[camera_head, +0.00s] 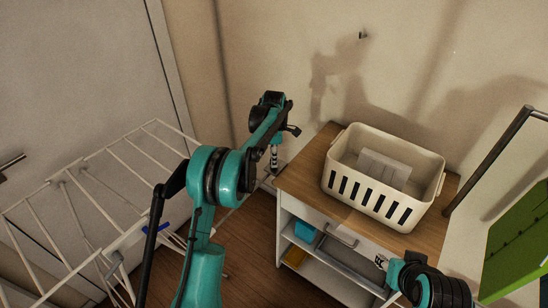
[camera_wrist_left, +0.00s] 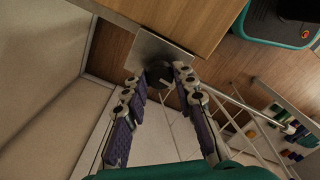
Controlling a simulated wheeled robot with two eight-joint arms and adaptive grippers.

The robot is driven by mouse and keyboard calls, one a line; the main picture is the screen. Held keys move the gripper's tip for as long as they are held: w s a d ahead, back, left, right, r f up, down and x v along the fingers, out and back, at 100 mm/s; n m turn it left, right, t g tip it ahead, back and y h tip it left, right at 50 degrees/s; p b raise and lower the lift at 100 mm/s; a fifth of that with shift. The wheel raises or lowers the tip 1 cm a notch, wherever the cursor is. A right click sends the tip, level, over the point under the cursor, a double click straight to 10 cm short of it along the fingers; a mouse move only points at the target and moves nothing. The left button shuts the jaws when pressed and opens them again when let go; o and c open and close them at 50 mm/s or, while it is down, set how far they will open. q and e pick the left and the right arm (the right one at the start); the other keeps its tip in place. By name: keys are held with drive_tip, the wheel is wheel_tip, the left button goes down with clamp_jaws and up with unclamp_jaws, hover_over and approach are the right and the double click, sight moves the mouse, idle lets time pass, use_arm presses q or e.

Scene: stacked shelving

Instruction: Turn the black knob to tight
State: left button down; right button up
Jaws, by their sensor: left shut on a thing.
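The black knob (camera_wrist_left: 158,72) is round and sits by a square grey metal plate (camera_wrist_left: 165,46) beside the wooden cabinet top, in the left wrist view. My left gripper (camera_wrist_left: 160,80) is shut on the knob, with one fingertip at each side of it. In the head view my left gripper (camera_head: 274,160) points down by the cabinet's left back corner, and the knob cannot be made out there. Any marking for tight is too small to read. Of my right gripper (camera_head: 381,263) only a small part shows at the lower right, and its jaw state is unclear.
A cream slotted basket (camera_head: 336,176) holding a pale box (camera_head: 383,170) stands on the cabinet's wooden top (camera_head: 305,165). The cabinet has open shelves with a blue item (camera_head: 305,231). A white wire rack (camera_head: 110,148) stands left, a green panel (camera_head: 518,240) right.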

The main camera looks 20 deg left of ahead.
use_arm(q)
drive_tip(key=m+p, duration=0.1)
drive_tip(key=m, duration=0.3)
drive_tip(key=m+p, duration=0.1)
drive_tip(key=m, duration=0.3)
drive_tip(key=shift+m, duration=0.4)
drive_tip(key=m+p, duration=0.1)
drive_tip(key=m, duration=0.3)
drive_tip(key=shift+m+p, duration=0.3)
drive_tip(key=shift+m, duration=1.7)
drive_tip(key=c, duration=1.2)
unclamp_jaws()
